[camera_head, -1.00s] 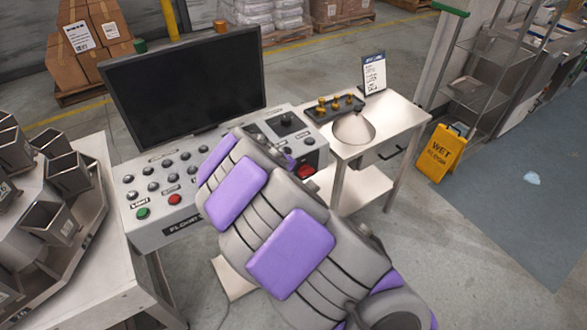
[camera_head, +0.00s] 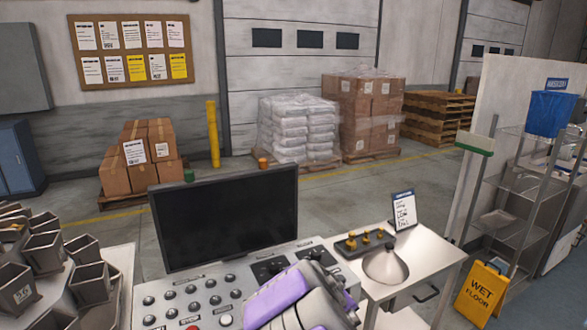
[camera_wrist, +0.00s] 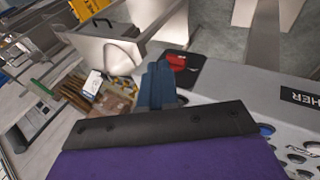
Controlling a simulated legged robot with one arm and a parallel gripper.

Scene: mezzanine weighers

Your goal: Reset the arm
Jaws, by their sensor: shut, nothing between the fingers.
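My arm, grey with purple pads, shows at the bottom of the head view, in front of the control console (camera_head: 205,290). In the wrist view my gripper (camera_wrist: 158,82) is shut with nothing between its fingers. It points over the console's edge, close to a red button (camera_wrist: 177,62) on a black patch. In the head view my gripper's fingertips are hard to make out against the console. A dark monitor (camera_head: 225,218) stands behind the console's buttons.
A yellow wet-floor sign (camera_head: 482,292) stands farther right. Metal hoppers (camera_head: 45,252) crowd the left.

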